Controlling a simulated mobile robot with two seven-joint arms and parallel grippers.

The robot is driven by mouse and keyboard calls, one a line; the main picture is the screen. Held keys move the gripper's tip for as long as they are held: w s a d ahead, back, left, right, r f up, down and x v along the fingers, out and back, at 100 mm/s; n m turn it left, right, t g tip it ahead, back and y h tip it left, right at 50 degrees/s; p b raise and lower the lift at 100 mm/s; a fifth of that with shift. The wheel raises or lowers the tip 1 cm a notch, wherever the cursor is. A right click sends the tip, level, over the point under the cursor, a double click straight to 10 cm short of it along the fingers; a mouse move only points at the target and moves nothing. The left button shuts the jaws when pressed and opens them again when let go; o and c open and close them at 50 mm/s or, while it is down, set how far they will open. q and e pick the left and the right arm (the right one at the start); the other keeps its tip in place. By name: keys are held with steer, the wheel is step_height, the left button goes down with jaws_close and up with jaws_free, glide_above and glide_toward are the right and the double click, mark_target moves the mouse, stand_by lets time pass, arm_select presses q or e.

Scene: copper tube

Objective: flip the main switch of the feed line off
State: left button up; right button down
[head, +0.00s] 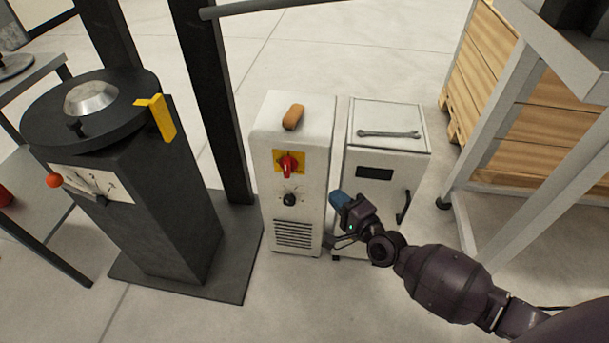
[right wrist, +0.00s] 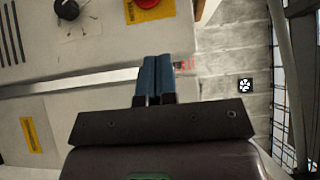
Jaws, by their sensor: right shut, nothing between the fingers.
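The main switch (head: 287,164) is a red rotary handle on a yellow plate, on the upper front of a narrow white cabinet (head: 318,130). Its handle looks roughly upright. In the right wrist view the red switch (right wrist: 146,3) shows at the top edge, partly cut off, on its yellow plate (right wrist: 158,12). My right gripper (head: 336,200) is shut and empty, its blue fingers together. It is to the right of and below the switch, apart from it, in front of the neighbouring cabinet. Its fingers (right wrist: 158,62) also show in the right wrist view. My left gripper is not in view.
A black knob (head: 289,199) and vent slots are below the switch. A second white cabinet (head: 398,150) with a wrench (head: 389,134) on top and a black handle stands to the right. A dark machine (head: 150,200) stands to the left. Open floor lies in front.

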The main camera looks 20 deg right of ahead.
steer(key=b, duration=0.2)
glide_toward(290, 163)
steer(key=w+d, duration=0.2)
steer(key=w, duration=0.2)
steer(key=shift+w+a+f, duration=0.1)
steer(key=shift+w+a, duration=0.35)
steer(key=shift+a, duration=0.15)
steer(key=shift+w+a+f, duration=0.15)
steer(key=shift+w+a, duration=0.25)
steer(key=shift+a, duration=0.25)
steer(key=shift+w+a, duration=0.3)
steer(key=shift+a, duration=0.1)
steer(key=shift+r+p, duration=0.1)
steer(key=shift+p, duration=0.25)
steer(key=shift+w+r+p, duration=0.1)
steer(key=shift+r+p, duration=0.15)
steer(key=shift+p, duration=0.15)
steer(key=shift+f+n+g, duration=0.1)
steer(key=shift+n+g, duration=0.2)
steer(key=shift+p, duration=0.75)
